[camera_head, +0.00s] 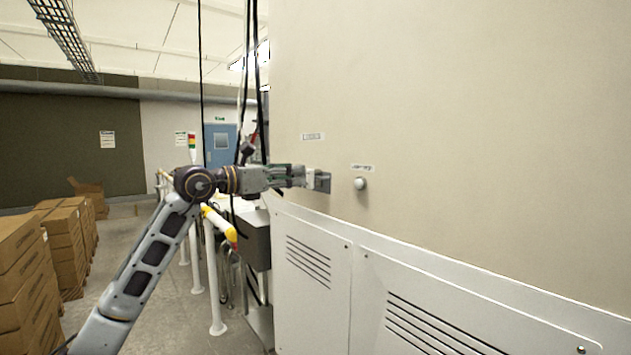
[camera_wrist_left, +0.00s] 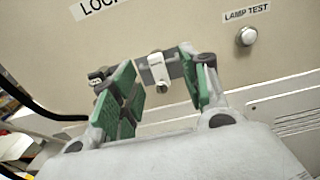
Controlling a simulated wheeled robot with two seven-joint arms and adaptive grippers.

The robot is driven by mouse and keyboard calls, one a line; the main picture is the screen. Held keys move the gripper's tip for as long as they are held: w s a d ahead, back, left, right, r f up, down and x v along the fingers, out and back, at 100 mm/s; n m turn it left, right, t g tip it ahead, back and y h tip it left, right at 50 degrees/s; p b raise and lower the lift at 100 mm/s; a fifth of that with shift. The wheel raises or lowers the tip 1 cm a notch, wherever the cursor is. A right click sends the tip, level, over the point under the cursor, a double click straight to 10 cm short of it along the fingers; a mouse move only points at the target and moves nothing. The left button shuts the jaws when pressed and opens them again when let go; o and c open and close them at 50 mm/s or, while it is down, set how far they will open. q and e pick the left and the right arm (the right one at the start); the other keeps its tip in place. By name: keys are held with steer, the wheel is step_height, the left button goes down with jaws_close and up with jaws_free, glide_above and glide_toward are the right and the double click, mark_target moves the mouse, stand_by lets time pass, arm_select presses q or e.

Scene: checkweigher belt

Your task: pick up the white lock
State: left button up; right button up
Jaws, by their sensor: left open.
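The white lock (camera_wrist_left: 157,68) is a small pale block at a grey metal bracket (camera_wrist_left: 174,67) on the beige panel. In the left wrist view it shows between the tips of my left gripper (camera_wrist_left: 160,78), whose green-padded fingers are apart. No contact with the lock is clear. In the head view my left gripper (camera_head: 303,177) reaches right to the grey bracket (camera_head: 323,182). The lock itself cannot be made out there; the gripper likely hides it. My right gripper is not in view.
A round white lamp-test knob (camera_head: 360,183) sticks out of the panel right of the bracket. White vented covers (camera_head: 310,260) are below. A yellow-ended rail (camera_head: 219,224) stands under my left arm. Cardboard boxes (camera_head: 62,245) are stacked at the left.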

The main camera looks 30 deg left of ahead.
mark_target(308, 173)
arm_select(q)
steer(key=shift+w, duration=0.1)
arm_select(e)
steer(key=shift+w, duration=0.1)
arm_select(q)
steer(key=shift+p+x, duration=0.7)
steer(key=shift+x, duration=0.3)
steer(key=shift+w+a, duration=0.1)
steer(key=shift+w, duration=0.3)
steer(key=shift+p+x, duration=0.65)
steer(key=shift+x, duration=0.5)
steer(key=shift+f, duration=0.1)
steer(key=c, duration=0.7)
jaws_close()
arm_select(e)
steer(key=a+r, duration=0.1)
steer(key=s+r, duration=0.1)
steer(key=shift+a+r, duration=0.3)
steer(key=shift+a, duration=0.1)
